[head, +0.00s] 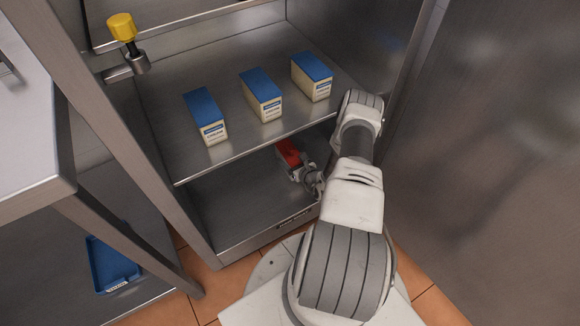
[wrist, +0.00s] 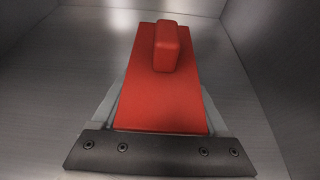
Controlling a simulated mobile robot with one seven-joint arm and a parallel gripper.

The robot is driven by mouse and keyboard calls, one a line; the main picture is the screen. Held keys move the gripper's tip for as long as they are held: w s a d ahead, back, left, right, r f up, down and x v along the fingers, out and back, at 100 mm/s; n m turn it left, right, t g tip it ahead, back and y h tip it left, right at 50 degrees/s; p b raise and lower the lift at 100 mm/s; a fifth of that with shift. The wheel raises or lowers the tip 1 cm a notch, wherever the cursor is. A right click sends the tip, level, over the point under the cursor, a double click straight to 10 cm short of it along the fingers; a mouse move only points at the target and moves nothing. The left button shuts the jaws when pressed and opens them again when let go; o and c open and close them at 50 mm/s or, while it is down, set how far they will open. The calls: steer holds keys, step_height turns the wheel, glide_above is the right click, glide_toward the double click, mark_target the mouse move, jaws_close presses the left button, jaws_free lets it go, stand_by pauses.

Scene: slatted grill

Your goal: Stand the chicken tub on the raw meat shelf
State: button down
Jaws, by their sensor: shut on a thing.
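The red-lidded tub (head: 288,152) is inside the lowest bay of the steel cabinet, partly hidden by the upper shelf's edge. Its red lid with a raised red block shows in the wrist view (wrist: 160,95). My gripper (head: 298,172) is shut on the tub, with a grey finger along each side. I cannot tell whether the tub's base touches the lower shelf (head: 235,205). This shelf carries a dark label strip (head: 295,218) on its front edge, too small to read.
A yellow knob (head: 122,28) sits on the left frame. A steel table (head: 30,130) is at left, with a blue tray (head: 110,262) below.

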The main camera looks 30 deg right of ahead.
steer(key=shift+f+b, duration=1)
steer(key=shift+f, duration=0.85)
steer(key=shift+f, duration=0.1)
jaws_free()
steer(key=shift+f, duration=0.15)
steer(key=shift+r, duration=0.2)
steer(key=p+v, duration=0.4)
steer(key=v, duration=0.7)
steer(key=shift+p, duration=0.35)
steer(key=shift+s+r, duration=0.1)
steer(key=shift+s, duration=0.45)
